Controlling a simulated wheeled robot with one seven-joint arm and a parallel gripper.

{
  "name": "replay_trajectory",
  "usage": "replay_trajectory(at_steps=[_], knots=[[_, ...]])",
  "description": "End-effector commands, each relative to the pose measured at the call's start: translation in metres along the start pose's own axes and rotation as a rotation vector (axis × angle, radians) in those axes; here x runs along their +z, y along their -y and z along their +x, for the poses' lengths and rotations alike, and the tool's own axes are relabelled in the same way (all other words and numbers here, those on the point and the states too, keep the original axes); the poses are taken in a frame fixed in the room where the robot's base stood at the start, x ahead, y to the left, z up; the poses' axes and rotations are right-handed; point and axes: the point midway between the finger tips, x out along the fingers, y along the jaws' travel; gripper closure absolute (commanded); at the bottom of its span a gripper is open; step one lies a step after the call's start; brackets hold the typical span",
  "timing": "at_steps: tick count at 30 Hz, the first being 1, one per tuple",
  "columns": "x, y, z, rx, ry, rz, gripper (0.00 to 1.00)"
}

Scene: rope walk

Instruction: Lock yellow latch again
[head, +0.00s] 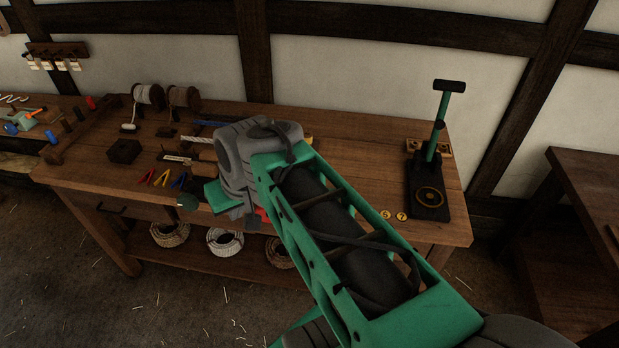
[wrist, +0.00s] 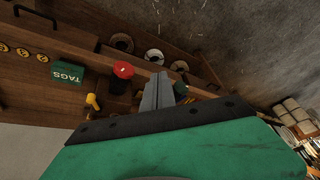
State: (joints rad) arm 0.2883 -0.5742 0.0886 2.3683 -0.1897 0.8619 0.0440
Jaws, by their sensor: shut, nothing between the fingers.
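In the wrist view my gripper (wrist: 159,80) shows as two grey fingers pressed together, with nothing between them. To their left is a small yellow piece (wrist: 93,101) at the bench; I cannot tell for sure whether it is the yellow latch, or whether it is locked. A black post with a red round top (wrist: 123,69) stands between the yellow piece and the fingers, apart from both. In the head view my arm covers the middle of the bench and hides the fingertips. Only a bit of yellow (head: 308,138) shows behind the arm.
A green TAGS box (wrist: 68,73) is at the bench front. A black press with a green lever (head: 429,190) stands at the right end of the workbench (head: 345,130). Spools (head: 148,96) stand at back left; rope coils (head: 225,241) lie on the shelf below.

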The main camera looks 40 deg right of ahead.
Motion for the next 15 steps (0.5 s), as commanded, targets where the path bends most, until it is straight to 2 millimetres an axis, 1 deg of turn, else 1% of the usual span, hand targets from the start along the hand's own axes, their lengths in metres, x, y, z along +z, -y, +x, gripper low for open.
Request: replay_trajectory(at_steps=[1, 2, 3, 4, 5, 6, 7, 8, 9, 12, 15], knots=[[-0.009, -0.031, 0.010, 0.001, -0.004, 0.084, 1.00], [-0.015, -0.048, 0.013, -0.006, -0.011, 0.128, 1.00], [-0.021, -0.072, 0.016, -0.015, -0.022, 0.189, 1.00], [-0.025, -0.091, 0.018, -0.023, -0.034, 0.233, 1.00], [-0.027, -0.111, 0.019, -0.030, -0.046, 0.279, 1.00], [-0.028, -0.138, 0.020, -0.040, -0.065, 0.338, 1.00], [-0.027, -0.158, 0.019, -0.049, -0.083, 0.379, 1.00], [-0.025, -0.177, 0.018, -0.056, -0.099, 0.420, 1.00], [-0.021, -0.200, 0.016, -0.066, -0.121, 0.468, 1.00], [-0.008, -0.244, 0.009, -0.085, -0.173, 0.559, 1.00], [0.001, -0.268, 0.003, -0.095, -0.206, 0.606, 1.00]])
